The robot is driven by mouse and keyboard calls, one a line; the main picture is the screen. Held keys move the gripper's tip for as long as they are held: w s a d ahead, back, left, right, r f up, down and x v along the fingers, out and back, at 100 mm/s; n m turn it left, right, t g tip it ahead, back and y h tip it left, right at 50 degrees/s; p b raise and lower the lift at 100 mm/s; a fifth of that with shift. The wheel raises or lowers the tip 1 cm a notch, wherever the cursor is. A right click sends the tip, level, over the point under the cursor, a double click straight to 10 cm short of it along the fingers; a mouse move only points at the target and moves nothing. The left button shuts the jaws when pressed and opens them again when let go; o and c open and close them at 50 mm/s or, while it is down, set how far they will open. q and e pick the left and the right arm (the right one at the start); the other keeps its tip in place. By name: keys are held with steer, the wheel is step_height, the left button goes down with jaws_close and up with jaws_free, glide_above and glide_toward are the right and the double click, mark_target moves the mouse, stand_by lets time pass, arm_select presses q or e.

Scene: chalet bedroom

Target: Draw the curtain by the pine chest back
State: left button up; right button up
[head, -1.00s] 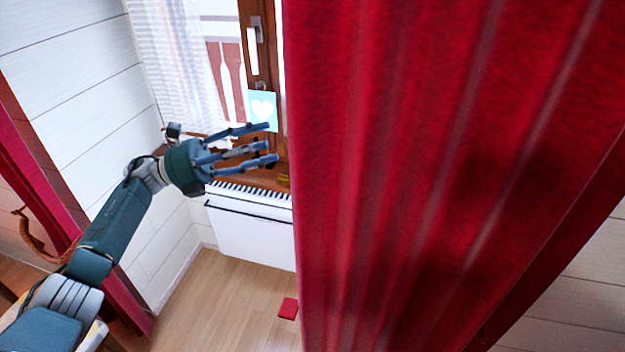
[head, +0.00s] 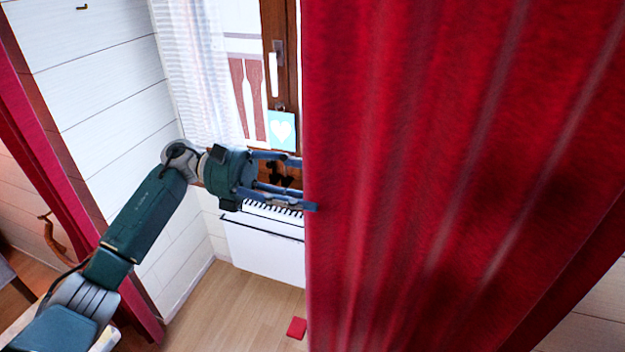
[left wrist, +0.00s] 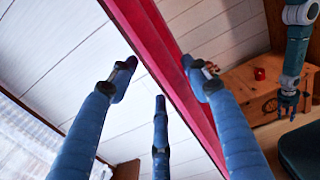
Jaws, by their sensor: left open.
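A large red curtain (head: 440,170) hangs over the right half of the head view. My left gripper (head: 306,184) is at its left edge with the fingers spread and pointing right. The lowest fingertip overlaps the edge of the cloth; I cannot tell whether it touches. In the left wrist view, the open fingers (left wrist: 160,78) show before a narrow red strip of curtain (left wrist: 167,55), with nothing held. A pine chest (left wrist: 238,84) stands beyond the strip. My right gripper (left wrist: 288,104) hangs in front of the chest, too small to read.
A card with a heart (head: 281,130) is by the window frame. Another red curtain (head: 60,190) hangs at the left. A red item (head: 297,327) lies on the open wooden floor.

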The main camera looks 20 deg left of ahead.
arm_select(q)
steer(key=shift+d, duration=0.3)
jaws_close()
steer(key=shift+d, duration=0.1)
